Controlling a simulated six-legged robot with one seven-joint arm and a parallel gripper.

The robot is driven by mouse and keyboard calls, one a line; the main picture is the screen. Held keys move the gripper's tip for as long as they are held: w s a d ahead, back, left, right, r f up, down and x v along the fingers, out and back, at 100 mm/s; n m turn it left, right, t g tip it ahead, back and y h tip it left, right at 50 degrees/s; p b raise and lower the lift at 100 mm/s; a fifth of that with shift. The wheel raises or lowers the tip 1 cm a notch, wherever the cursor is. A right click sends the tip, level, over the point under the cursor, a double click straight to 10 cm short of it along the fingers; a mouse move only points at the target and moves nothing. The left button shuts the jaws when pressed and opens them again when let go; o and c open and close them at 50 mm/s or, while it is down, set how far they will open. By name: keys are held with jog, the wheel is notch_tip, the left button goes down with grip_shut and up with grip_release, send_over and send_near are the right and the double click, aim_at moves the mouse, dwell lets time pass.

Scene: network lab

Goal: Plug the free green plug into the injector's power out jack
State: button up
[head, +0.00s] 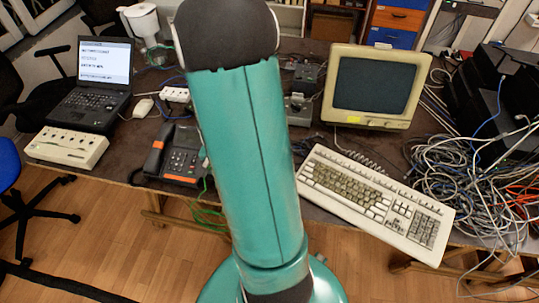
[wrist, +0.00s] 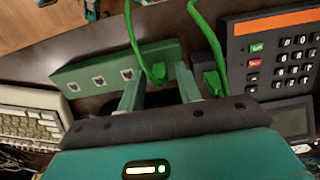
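In the wrist view the injector, a green box (wrist: 85,72), lies on the dark table with a row of square jacks facing the camera; their labels cannot be read. One green plug (wrist: 158,72) on a green cable sits at the right end of this row, apparently in a jack. A second green plug (wrist: 213,82) on its own cable lies right of the box, beside the telephone, apart from the jacks. My gripper (wrist: 160,80) is open, its fingers either side of the first plug in the picture; contact cannot be told. In the head view my arm hides the gripper and injector.
The telephone (head: 178,155) stands close on one side of the injector and the beige keyboard (head: 375,195) on the other. A monitor (head: 375,85), laptop (head: 95,85), white switch box (head: 68,147) and a cable tangle (head: 465,170) crowd the table (head: 110,168). Green cables (head: 207,213) hang over the front edge.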

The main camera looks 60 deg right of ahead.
jog(key=shift+c, duration=0.2)
grip_shut()
jog(key=shift+r, duration=0.15)
jog(key=shift+r, duration=2)
jog(key=s+d+r, duration=0.1)
jog(key=s+d, duration=0.2)
jog(key=d, duration=0.5)
jog(key=s+d+r, duration=0.2)
jog(key=s+d, duration=0.2)
jog(key=d, duration=0.4)
jog(key=shift+w+a+f, duration=0.1)
jog(key=shift+a+f, duration=0.05)
jog(key=shift+f, duration=2.25)
